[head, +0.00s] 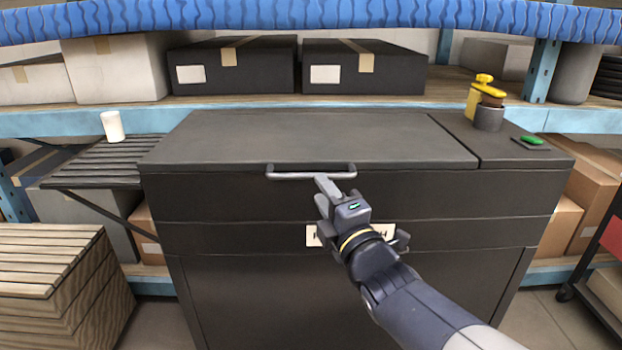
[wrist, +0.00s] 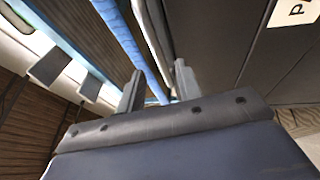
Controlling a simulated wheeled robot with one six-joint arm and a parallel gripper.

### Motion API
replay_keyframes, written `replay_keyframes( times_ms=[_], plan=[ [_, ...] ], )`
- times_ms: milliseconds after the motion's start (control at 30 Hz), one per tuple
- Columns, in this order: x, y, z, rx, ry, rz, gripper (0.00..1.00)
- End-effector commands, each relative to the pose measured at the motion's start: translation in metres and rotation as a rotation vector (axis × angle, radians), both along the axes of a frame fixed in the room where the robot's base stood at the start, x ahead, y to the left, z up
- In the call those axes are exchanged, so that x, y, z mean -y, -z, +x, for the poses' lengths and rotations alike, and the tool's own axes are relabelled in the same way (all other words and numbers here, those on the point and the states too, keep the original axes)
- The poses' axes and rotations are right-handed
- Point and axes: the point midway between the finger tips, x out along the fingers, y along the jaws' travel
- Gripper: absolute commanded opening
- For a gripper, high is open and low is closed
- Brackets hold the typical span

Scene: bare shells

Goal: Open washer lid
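The washer is a large dark box (head: 340,275) with a flat dark lid (head: 300,138) lying closed on top. A grey bar handle (head: 290,176) runs along the lid's front edge. My gripper (head: 322,193) is in front of the washer, just below the right half of the handle. In the wrist view its two fingers (wrist: 158,85) are apart, with no object clearly held. A pale bar that looks like the handle (wrist: 153,30) shows beyond and between the fingertips; I cannot tell whether they touch it. My gripper partly covers a white label (head: 313,236) on the front.
A grey cup with a yellow-topped item (head: 488,118) and a green object (head: 530,140) sit on the fixed right top. A slatted rack (head: 95,162) with a white cup (head: 112,126) is at left. Shelves with black boxes (head: 232,82) stand behind. A wooden crate (head: 60,265) is front left.

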Motion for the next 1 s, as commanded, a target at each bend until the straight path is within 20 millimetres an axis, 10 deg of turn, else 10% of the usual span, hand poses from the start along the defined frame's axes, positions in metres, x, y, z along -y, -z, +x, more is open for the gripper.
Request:
replay_keyframes(
  times_ms=[333,767,1000],
  plan=[
    [-0.020,-0.008,0.047,-0.002,0.000,0.000,0.34],
    [-0.023,-0.010,0.055,-0.002,0.001,0.000,0.34],
    [-0.023,-0.010,0.055,-0.002,0.001,0.000,0.14]
  ],
)
